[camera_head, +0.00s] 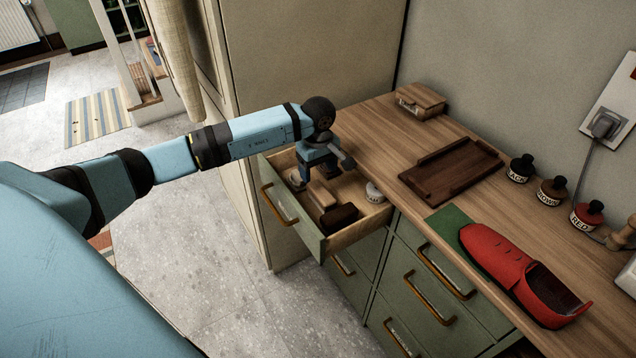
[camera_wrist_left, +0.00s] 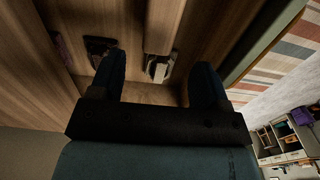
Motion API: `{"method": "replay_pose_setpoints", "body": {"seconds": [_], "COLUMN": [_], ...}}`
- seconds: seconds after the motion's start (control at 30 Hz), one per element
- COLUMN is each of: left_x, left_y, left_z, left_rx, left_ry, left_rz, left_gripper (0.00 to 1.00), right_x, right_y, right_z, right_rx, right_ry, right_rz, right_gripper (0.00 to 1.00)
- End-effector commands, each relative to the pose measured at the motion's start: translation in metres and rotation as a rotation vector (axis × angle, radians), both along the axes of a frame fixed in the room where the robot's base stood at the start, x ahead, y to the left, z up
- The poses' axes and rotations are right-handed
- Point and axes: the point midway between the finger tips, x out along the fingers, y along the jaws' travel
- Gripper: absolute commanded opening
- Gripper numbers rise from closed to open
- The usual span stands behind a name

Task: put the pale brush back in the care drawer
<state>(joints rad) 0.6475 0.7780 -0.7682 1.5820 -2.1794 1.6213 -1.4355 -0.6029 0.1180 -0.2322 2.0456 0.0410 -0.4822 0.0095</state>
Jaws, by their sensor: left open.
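The care drawer (camera_head: 290,216) is pulled open at the left end of the bench. My left gripper (camera_head: 316,176) is over it, pointing down with jaws apart and empty. In the left wrist view, the fingers (camera_wrist_left: 159,62) stand apart, with a pale brush-like piece (camera_wrist_left: 160,68) beyond the gap between them. It looks like the pale brush (camera_head: 321,194), lying in the drawer beside a dark brush (camera_head: 340,216). The dark one probably also shows in the wrist view (camera_wrist_left: 100,47). I cannot tell whether the gripper touches anything. My right gripper is out of view.
A round tin (camera_head: 375,192) is at the drawer's right side. The bench between box and tray is clear.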

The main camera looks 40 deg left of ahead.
Motion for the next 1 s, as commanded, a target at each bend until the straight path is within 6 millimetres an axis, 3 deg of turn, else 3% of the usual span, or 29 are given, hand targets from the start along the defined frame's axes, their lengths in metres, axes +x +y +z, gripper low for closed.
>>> {"method": "replay_pose_setpoints", "body": {"seconds": [0.1, 0.3, 1.0], "left_x": [0.0, 0.0, 0.0], "left_y": [0.0, 0.0, 0.0], "left_z": [0.02, 0.035, 0.035], "left_rx": [0.001, 0.001, 0.0], "left_ry": [-0.003, -0.001, 0.0], "left_rz": [-0.001, 0.0, 0.0], "left_gripper": [0.7, 0.7, 0.7], "right_x": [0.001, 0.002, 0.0], "right_y": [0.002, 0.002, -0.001], "right_z": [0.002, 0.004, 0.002], "right_rx": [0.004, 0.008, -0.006], "right_ry": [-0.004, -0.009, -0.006], "right_rz": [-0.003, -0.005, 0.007], "right_gripper": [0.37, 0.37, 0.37]}}
